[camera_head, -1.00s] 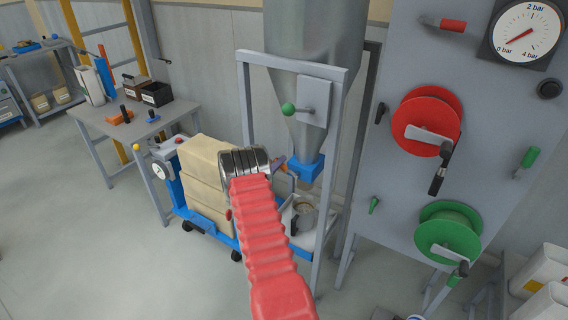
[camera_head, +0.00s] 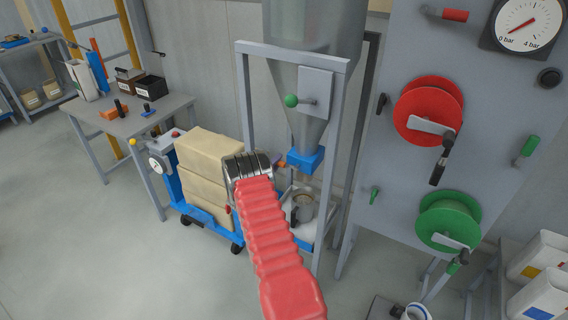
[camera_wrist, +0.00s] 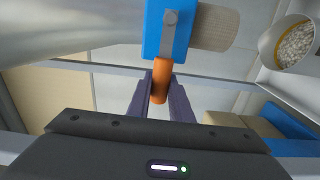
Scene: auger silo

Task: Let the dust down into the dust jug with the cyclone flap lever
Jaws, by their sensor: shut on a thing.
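The cyclone flap lever has an orange handle (camera_wrist: 161,82), and my gripper (camera_wrist: 165,100) is shut on it in the wrist view. The lever's grey bar joins the blue flap housing (camera_wrist: 168,28), which also shows in the head view (camera_head: 306,159) under the grey cone (camera_head: 306,125). A pale spout sticks out of the housing in the wrist view. The dust jug (camera_head: 303,207) stands below the housing on a shelf of the frame. An open vessel with pale grainy contents (camera_wrist: 295,45) shows at the right of the wrist view. My red-sleeved arm hides part of the frame.
A blue trolley (camera_head: 224,233) with stacked tan sacks (camera_head: 205,180) stands left of my arm. A panel (camera_head: 400,60) with red and green reels stands at the right. A green-knobbed lever (camera_head: 291,101) is on the frame's box. Open floor lies at the left front.

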